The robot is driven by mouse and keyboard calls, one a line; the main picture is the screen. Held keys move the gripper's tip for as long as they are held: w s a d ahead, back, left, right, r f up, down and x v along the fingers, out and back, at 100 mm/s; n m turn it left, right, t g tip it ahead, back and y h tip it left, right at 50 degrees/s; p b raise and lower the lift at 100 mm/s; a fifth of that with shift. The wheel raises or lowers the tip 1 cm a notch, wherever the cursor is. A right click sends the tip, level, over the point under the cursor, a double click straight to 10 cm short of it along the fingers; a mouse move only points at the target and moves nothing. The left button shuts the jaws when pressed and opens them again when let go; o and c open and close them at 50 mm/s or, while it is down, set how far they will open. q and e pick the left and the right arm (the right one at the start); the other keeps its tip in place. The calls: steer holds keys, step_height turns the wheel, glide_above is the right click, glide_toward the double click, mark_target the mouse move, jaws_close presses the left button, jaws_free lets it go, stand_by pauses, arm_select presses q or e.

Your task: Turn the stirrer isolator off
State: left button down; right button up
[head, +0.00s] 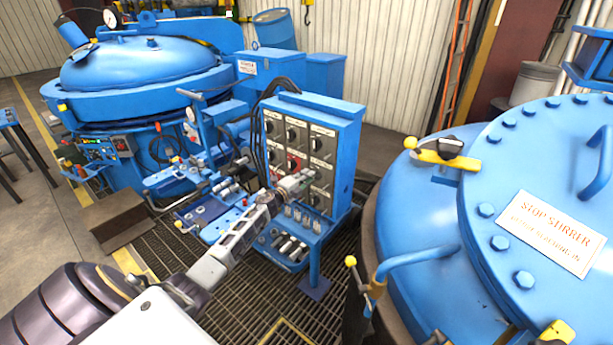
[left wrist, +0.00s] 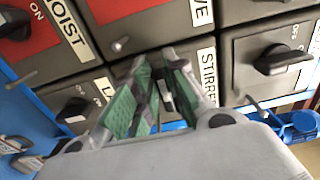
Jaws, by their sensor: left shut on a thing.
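The isolator panel is a blue cabinet (head: 348,135) with several grey switch boxes, each with a black rotary knob. In the left wrist view the label of the stirrer isolator (left wrist: 208,75) shows in part, reading "STIRR". My left gripper (head: 298,184) reaches the lower part of the panel. In the left wrist view its green-padded fingers (left wrist: 160,82) are shut on the stirrer isolator's knob. The fingers mostly hide the knob and its ON/OFF marks, so I cannot tell which way it points. My right gripper is not in view.
Neighbouring switches sit close: a black knob (left wrist: 275,60) at right, another (left wrist: 75,110) at left, and a red-plated hoist switch (left wrist: 20,28) above left. Below the panel is a blue shelf (head: 318,232) with small items. A large blue lidded vessel (head: 420,225) stands right.

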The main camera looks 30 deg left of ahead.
arm_select(q)
steer(key=shift+f, duration=0.1)
stand_by(0.3)
steer(key=c, duration=1.4)
jaws_free()
steer(key=shift+c, duration=0.2)
steer(key=shift+s, duration=0.25)
steer(key=s+a, duration=0.1)
steer(key=s, duration=1)
steer(key=shift+s, duration=0.25)
